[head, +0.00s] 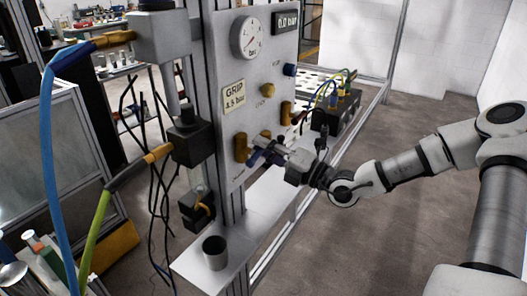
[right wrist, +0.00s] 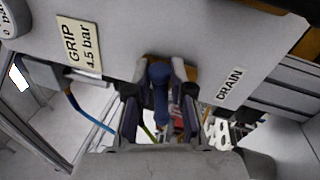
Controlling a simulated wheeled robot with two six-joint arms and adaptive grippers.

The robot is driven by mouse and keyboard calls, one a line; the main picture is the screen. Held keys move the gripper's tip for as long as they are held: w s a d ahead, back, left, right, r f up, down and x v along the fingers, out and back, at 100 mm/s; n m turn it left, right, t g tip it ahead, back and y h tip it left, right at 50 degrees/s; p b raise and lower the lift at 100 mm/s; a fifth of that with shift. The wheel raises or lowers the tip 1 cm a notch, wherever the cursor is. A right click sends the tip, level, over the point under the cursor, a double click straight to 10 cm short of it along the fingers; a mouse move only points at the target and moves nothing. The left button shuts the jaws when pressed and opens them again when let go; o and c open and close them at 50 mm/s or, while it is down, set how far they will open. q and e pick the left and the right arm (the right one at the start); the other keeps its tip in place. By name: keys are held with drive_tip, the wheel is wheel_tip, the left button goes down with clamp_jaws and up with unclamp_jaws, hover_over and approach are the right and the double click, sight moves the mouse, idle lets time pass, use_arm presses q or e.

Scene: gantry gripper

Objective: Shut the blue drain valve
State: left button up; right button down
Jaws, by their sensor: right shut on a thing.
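The blue drain valve handle (right wrist: 158,92) shows in the right wrist view, beside a DRAIN label (right wrist: 230,84) on the grey panel. My right gripper (right wrist: 159,98) is shut on this handle, with one finger on each side of it. In the head view my right gripper (head: 268,153) is at the lower part of the panel (head: 262,105), and its fingers hide most of the handle. A brass fitting shows behind the handle. I cannot tell from the handle whether the valve is open or shut. My left gripper is not in view.
The panel carries a round gauge (head: 247,37), a display (head: 285,21) reading 0.0 bar, a "GRIP 4.5 bar" label (head: 234,96), a blue knob (head: 290,69) and brass fittings. A metal cup (head: 215,253) stands on the ledge. Hoses hang at left; the floor at right is clear.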

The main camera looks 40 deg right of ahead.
drive_tip(key=shift+f+m+h+b, duration=0.15)
drive_tip(key=shift+m+h+b, duration=0.05)
drive_tip(key=shift+m, duration=0.55)
drive_tip(key=shift+f+m+h+b, duration=0.15)
drive_tip(key=shift+m+h+b, duration=0.05)
drive_tip(key=shift+m, duration=0.55)
drive_tip(key=c, duration=1.2)
unclamp_jaws()
drive_tip(key=shift+o, duration=0.3)
drive_tip(key=shift+w, duration=0.1)
